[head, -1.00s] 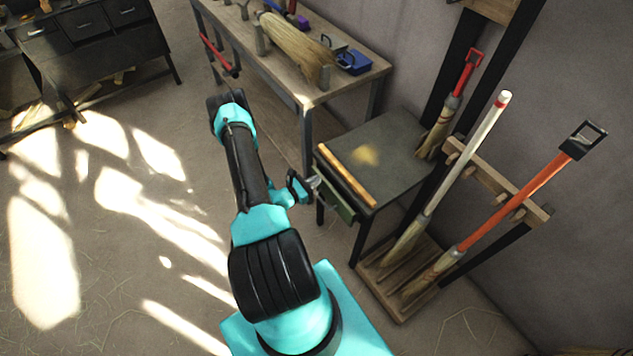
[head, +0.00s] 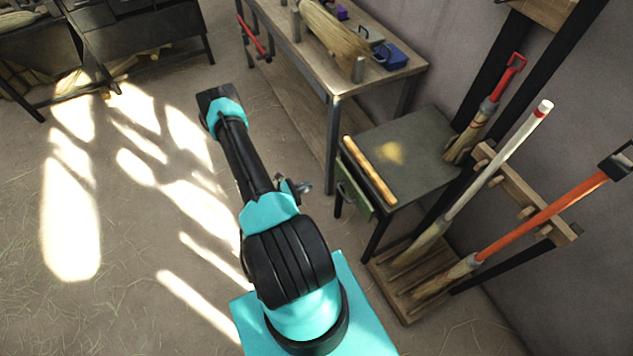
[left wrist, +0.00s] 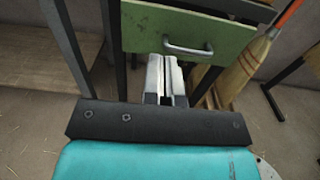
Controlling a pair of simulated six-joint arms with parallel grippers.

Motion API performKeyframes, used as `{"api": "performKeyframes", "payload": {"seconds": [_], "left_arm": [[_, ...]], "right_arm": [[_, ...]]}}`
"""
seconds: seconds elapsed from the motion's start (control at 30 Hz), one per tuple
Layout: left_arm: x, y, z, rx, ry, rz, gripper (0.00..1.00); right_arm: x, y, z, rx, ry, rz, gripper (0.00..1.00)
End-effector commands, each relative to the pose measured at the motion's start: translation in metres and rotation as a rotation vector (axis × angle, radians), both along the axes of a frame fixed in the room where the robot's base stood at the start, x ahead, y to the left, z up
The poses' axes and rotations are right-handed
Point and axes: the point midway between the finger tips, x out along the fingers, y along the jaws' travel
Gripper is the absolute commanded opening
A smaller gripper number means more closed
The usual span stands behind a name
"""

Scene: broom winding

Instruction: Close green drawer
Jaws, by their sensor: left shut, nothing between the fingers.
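The green drawer (head: 356,188) is in the left side of a small dark-topped table (head: 408,150) in the head view. Its green front, with a grey metal handle (left wrist: 188,48), faces the camera in the left wrist view (left wrist: 225,42). How far it stands out from the table is hard to tell. My left gripper (head: 305,187) is left of the drawer, with a gap between them in the head view. In the left wrist view its fingers (left wrist: 166,62) are together and empty, just below and left of the handle. My right gripper is not in view.
A wooden stick (head: 369,170) lies along the small table's edge. A workbench (head: 335,85) with tools stands behind. A rack (head: 420,290) with several brooms stands at the right. The floor (head: 150,230) at left is open.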

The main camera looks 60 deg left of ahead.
Motion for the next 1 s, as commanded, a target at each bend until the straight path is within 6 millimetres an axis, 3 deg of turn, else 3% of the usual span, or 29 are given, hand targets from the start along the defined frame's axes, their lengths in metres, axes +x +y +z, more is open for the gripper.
{"api": "performKeyframes", "payload": {"seconds": [0.37,0.57,0.77,1.0], "left_arm": [[-0.008,0.0,0.0,-0.001,0.0,0.0,0.0],[-0.01,-0.007,-0.002,-0.059,-0.001,0.015,0.17],[-0.018,-0.04,-0.01,-0.405,-0.012,0.115,0.36],[-0.03,-0.097,-0.017,-1.064,-0.081,0.316,0.37]], "right_arm": [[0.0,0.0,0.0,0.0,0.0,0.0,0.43],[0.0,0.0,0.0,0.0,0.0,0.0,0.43],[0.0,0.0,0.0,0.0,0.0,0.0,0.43],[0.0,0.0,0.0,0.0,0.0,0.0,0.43]]}}
